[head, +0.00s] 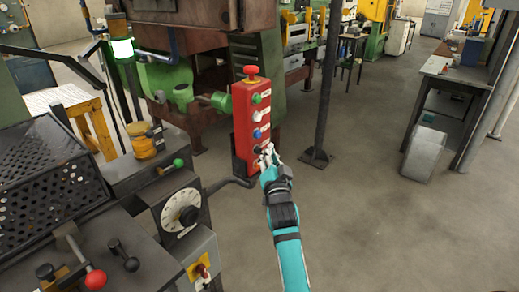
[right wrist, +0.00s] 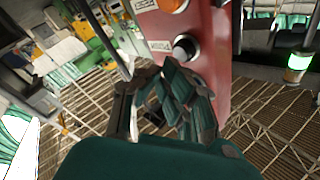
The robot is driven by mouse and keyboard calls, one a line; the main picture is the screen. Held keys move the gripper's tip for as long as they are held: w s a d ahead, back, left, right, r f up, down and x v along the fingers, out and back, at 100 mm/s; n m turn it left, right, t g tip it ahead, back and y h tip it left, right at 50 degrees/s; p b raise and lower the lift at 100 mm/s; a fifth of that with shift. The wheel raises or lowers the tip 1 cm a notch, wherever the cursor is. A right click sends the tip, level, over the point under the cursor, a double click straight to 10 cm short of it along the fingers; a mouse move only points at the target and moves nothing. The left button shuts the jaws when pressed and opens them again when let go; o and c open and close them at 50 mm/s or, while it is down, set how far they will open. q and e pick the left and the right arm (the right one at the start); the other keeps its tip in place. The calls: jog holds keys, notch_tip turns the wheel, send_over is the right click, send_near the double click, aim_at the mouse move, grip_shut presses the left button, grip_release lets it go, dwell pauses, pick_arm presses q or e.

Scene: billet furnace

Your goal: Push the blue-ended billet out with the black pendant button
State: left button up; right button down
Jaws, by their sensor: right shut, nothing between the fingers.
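The red pendant (head: 243,130) stands upright in the middle of the head view, with a column of buttons on its face. The black button (right wrist: 185,47) has a pale ring and shows in the right wrist view, with a white label (right wrist: 159,46) beside it. My right gripper (head: 267,153) is shut and empty at the pendant's lower end. In the right wrist view its fingers (right wrist: 175,75) are just below the black button; I cannot tell whether they touch it. The blue-ended billet is not visible. My left gripper is not in view.
Above the lowest button are a blue button (head: 257,133), a white one (head: 256,116) and a green one (head: 257,98), with a red mushroom button (head: 251,71) on top. A dark post (head: 325,100) stands right of the pendant. Floor (head: 370,230) at right is clear.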

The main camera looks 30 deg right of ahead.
jog(key=shift+s, duration=0.2)
jog(key=shift+d, duration=0.1)
jog(key=s+p, duration=0.1)
jog(key=s+d, duration=0.1)
jog(key=s, duration=0.1)
jog(key=s+d+p, duration=0.1)
jog(key=shift+s+p, duration=0.3)
dwell(2.8)
